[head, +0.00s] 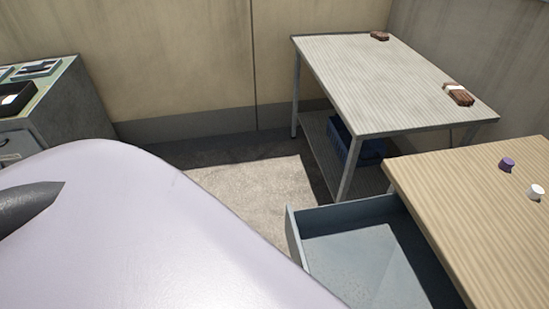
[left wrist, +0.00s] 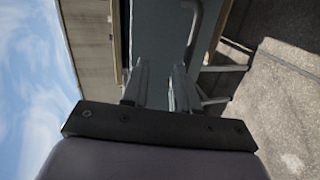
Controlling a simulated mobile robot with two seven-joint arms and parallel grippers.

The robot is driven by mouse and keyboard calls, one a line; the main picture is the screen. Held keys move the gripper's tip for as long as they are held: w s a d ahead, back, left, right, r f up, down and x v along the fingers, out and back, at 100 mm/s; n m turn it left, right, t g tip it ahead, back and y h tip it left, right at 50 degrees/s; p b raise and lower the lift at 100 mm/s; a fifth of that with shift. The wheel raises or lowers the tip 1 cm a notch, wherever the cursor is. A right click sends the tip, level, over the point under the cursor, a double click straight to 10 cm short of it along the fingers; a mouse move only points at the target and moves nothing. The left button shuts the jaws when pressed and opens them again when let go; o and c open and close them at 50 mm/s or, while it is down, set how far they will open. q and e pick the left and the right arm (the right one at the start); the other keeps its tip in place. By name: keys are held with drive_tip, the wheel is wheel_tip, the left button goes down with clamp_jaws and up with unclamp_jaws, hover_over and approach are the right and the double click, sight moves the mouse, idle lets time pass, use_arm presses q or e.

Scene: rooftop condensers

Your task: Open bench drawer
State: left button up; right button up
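The bench (head: 480,205) with a light wooden top stands at the right of the head view. Its grey-blue drawer (head: 365,262) is pulled out, and its inside shows empty where visible. In the left wrist view the drawer's flat grey-blue front (left wrist: 158,32) faces my left gripper (left wrist: 162,68), with a curved metal handle (left wrist: 193,28) on it. The two fingers are apart with nothing seen between them. The handle lies just beyond the right finger; whether they touch I cannot tell. My left gripper is hidden in the head view. My right gripper is in neither view.
A purple cap-like piece (head: 507,164) and a white one (head: 535,192) stand on the bench top. A grey table (head: 390,80) behind holds two brown items, with a blue crate (head: 345,145) below. A grey cabinet (head: 70,110) is at left. Open floor (head: 260,185) lies between.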

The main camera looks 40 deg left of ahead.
use_arm(q)
drive_tip(key=shift+g, duration=0.3)
drive_tip(key=shift+s+a+f, duration=0.3)
drive_tip(key=shift+s+a, duration=0.2)
drive_tip(key=shift+s, duration=0.3)
drive_tip(key=shift+s+a+f, duration=0.25)
drive_tip(key=shift+s+a, duration=0.2)
drive_tip(key=shift+s, duration=0.3)
drive_tip(key=shift+s+a+f, duration=0.3)
drive_tip(key=shift+s+a, duration=0.2)
drive_tip(key=shift+s, duration=0.3)
